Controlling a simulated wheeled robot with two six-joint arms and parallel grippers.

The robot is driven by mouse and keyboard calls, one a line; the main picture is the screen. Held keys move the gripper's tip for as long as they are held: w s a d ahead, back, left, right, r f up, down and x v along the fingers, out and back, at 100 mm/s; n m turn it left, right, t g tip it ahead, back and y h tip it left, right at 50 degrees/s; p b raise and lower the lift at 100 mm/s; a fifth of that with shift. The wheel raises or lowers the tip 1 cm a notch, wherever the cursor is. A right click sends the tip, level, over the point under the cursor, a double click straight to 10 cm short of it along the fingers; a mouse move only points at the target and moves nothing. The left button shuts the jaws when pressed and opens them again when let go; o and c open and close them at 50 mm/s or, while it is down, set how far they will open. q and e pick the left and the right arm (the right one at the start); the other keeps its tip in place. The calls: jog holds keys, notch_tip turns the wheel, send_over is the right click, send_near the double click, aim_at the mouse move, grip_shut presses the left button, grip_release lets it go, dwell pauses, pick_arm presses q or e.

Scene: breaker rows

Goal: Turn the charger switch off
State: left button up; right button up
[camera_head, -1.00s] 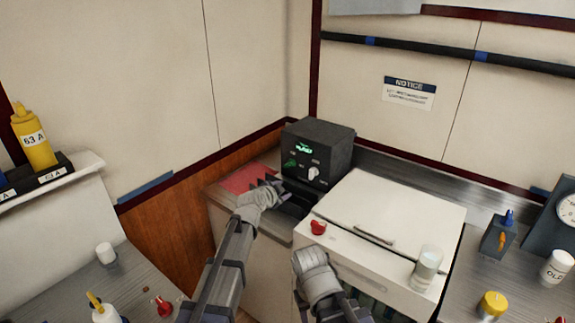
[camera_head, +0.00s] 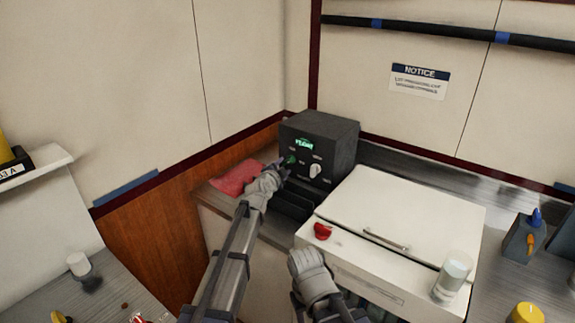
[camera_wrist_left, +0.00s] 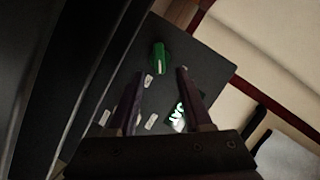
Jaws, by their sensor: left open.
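The charger is a black box (camera_head: 322,140) in the back corner, with a lit green display on its front. A green switch (camera_head: 291,160) and a white knob (camera_head: 315,171) sit below the display. My left gripper (camera_head: 281,167) is at the left part of the charger front, close to the green switch. In the left wrist view its two fingers (camera_wrist_left: 161,74) are apart, with the green switch (camera_wrist_left: 159,57) just beyond and between their tips. I cannot tell whether they touch it. My right arm shows low in the head view, but its fingers do not.
A red cloth (camera_head: 236,178) lies left of the charger. A white chest (camera_head: 400,220) with a red knob (camera_head: 322,231) and a jar (camera_head: 453,273) stands to the right. Dark trays (camera_head: 292,204) lie below the charger front. A wall stands close behind.

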aim_at(288, 162)
pick_arm(q)
jog(key=b+x, duration=0.1)
jog(key=x, duration=0.4)
jog(key=shift+w+d+f, duration=0.1)
jog(key=shift+w, duration=0.15)
jog(key=shift+c, duration=0.2)
jog(key=shift+s, duration=0.1)
grip_shut()
